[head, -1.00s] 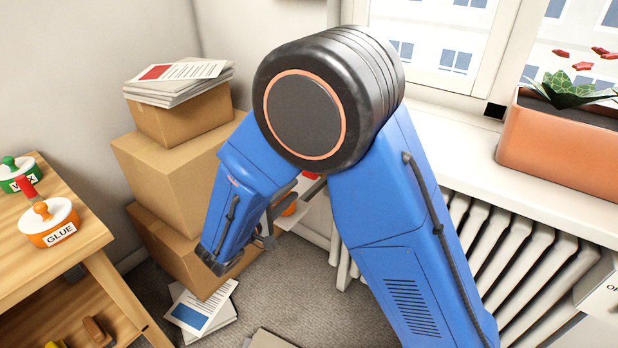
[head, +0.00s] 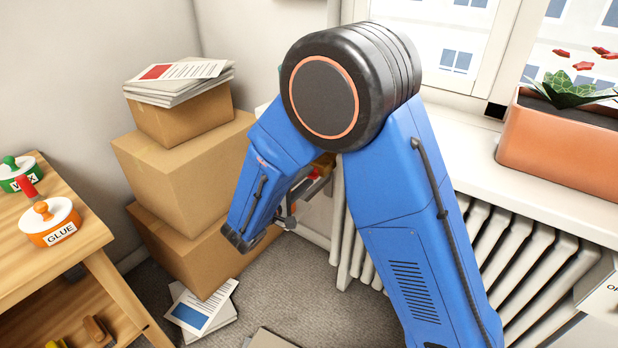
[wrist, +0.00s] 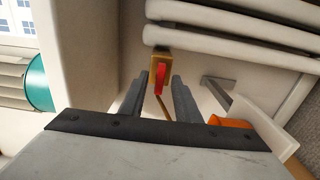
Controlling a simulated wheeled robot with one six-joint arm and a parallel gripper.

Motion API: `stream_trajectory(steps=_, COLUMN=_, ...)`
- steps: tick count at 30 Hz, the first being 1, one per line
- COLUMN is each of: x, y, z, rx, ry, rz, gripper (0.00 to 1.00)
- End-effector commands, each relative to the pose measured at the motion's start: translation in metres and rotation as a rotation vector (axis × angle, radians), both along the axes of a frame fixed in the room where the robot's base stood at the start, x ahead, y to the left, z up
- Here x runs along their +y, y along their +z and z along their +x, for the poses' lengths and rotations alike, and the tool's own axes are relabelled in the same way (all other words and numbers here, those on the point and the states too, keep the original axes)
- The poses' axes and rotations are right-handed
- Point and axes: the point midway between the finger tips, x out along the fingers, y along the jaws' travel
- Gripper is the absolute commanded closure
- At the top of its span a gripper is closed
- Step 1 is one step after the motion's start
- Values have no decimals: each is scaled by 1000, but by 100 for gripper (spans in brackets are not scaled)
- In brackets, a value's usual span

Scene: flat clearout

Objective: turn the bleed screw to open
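The bleed screw appears as a brass fitting (wrist: 155,62) with a red handle (wrist: 160,80), close to the white radiator in the wrist view. My gripper (wrist: 160,88) is open, with one dark finger on each side of the red handle.
The radiator (head: 518,262) runs under the windowsill (head: 460,150). An orange object (wrist: 230,121) sits by a pale holder beside my right finger. A teal round thing (wrist: 38,84) is at the left. Stacked boxes (head: 185,165) stand left of my arm.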

Motion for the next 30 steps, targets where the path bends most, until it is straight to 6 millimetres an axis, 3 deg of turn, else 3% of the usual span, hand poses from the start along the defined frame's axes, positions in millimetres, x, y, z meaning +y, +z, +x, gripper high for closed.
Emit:
stream_trajectory(steps=2, x=0, y=0, z=0, rx=0, ry=0, rz=0, gripper=70)
stream_trajectory(steps=6, x=0, y=0, z=0, rx=0, ry=0, rz=0, gripper=99)
stream_trajectory(steps=7, x=0, y=0, z=0, rx=0, ry=0, rz=0, gripper=100)
stream_trajectory(steps=14, x=0, y=0, z=0, rx=25, ry=0, rz=-32, gripper=100)
stream_trajectory(steps=24, x=0, y=0, z=0, rx=217, ry=0, rz=-277, gripper=100)
stream_trajectory(steps=30, x=0, y=-1, z=0, rx=249, ry=0, rz=-318, gripper=100)
